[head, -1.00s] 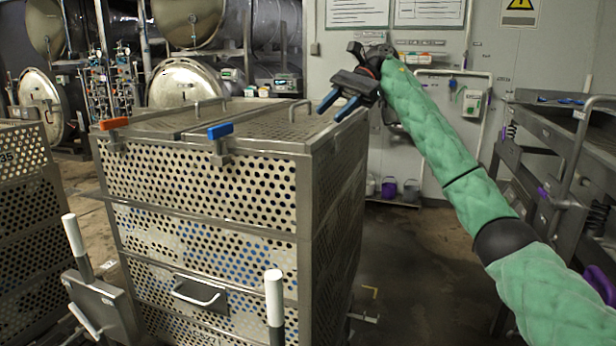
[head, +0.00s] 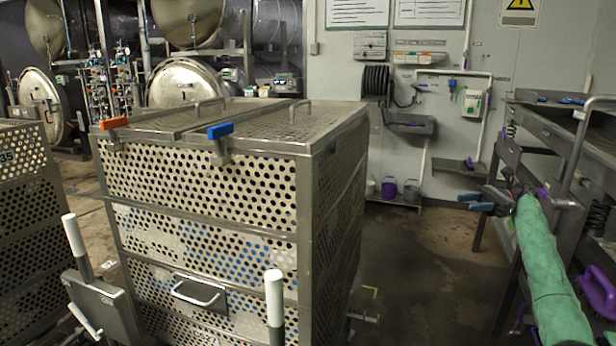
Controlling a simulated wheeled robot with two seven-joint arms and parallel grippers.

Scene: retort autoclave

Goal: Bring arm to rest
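My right arm (head: 545,265), in a green quilted sleeve, comes in from the lower right of the head view. My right gripper (head: 475,202) points left, with its two blue-tipped fingers a little apart and nothing between them. It is to the right of the perforated metal basket cart (head: 200,190) and clear of it, with floor showing between. My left gripper and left arm are not in view.
A grey metal frame or conveyor (head: 550,130) stands close behind my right arm. A purple object (head: 598,292) is near the arm at the right edge. Buckets (head: 411,190) stand by the back wall. Floor (head: 420,270) right of the cart is clear.

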